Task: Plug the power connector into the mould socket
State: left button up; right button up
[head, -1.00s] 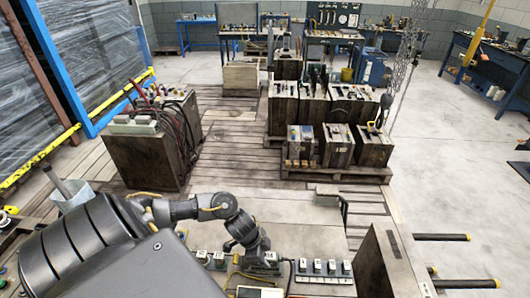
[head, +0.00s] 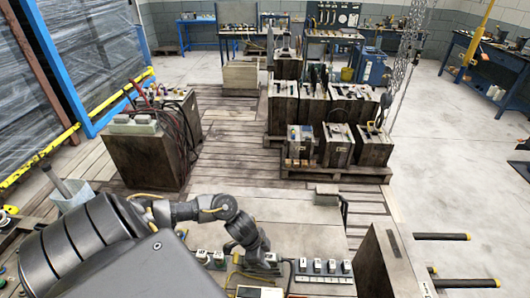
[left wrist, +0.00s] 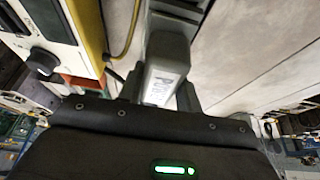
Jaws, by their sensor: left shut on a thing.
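My left gripper (head: 258,262) reaches down over the bench near the bottom middle of the head view. In the left wrist view my left gripper (left wrist: 162,88) is shut on a pale grey connector (left wrist: 166,66) with partly legible lettering that starts like "POW". Darker grey parts show just beyond the connector; I cannot tell whether they touch it or are a socket. In the head view a strip of white-labelled sockets or plugs (head: 323,279) lies right of the gripper. The connector is not clear in the head view. My right gripper is not in view.
A box with a dark knob (left wrist: 42,62) and a yellow cable (left wrist: 128,38) sit close left of the gripper in the left wrist view. A large dark block (head: 385,262) stands at right. Several moulds stand on a pallet (head: 338,172) behind.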

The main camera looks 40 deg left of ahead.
pick_arm(q)
jog(key=shift+f, duration=0.35)
dwell(0.4)
jog(key=o, duration=1.7)
jog(key=shift+c, duration=0.2)
notch_tip(320, 180, up, 5)
jog(key=p, duration=0.6)
jog(key=shift+r, duration=0.2)
jog(key=shift+r+p, duration=0.75)
jog(key=shift+r, duration=0.35)
